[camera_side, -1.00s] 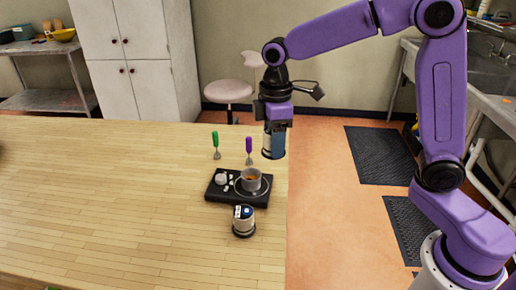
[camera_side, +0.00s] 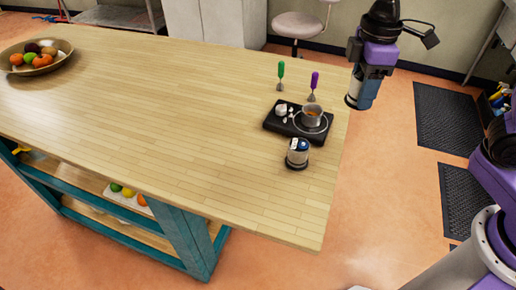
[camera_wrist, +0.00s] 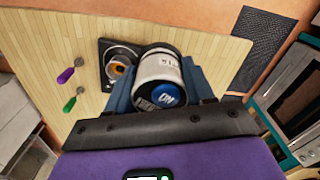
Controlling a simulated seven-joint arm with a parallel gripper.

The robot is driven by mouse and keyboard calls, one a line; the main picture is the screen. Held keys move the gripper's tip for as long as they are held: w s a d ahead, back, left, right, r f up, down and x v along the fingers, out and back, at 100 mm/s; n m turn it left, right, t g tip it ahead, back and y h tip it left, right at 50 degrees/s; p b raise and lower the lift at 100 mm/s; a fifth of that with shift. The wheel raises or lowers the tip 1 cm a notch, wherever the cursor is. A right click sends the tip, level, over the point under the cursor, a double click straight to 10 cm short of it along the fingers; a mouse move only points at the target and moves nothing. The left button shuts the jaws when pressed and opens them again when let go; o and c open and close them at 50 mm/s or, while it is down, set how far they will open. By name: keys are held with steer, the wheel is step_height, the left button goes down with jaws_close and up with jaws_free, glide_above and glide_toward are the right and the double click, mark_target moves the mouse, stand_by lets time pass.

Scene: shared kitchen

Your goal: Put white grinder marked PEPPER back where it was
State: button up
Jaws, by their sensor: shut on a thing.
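My gripper (camera_side: 364,93) is shut on a white grinder (camera_side: 354,92) and holds it in the air just beyond the table's right edge. In the wrist view my gripper (camera_wrist: 160,92) has its blue fingers on both sides of the grinder (camera_wrist: 158,68), which shows a white body, a dark end and a round blue spot. Its lettering is too unclear to read.
A fruit bowl (camera_side: 60,65) is at far left. Much of the table's middle is clear.

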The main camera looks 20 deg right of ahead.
steer(key=s+a+f, duration=0.1)
steer(key=a+f, duration=0.4)
steer(key=a, duration=0.7)
steer(key=shift+n, duration=0.3)
steer(key=w+a+f, duration=0.2)
steer(key=w, duration=0.1)
steer(key=w+a+f, duration=0.5)
steer(key=w+f, duration=0.1)
steer(key=w, duration=0.1)
steer(key=shift+a+f, duration=0.1)
steer(key=shift+a, duration=0.05)
steer(key=shift+w+a+f, duration=0.35)
steer(key=shift+w+f, duration=0.2)
steer(key=shift+f, duration=1.65)
steer(key=shift+f, duration=0.15)
steer(key=o, duration=1.4)
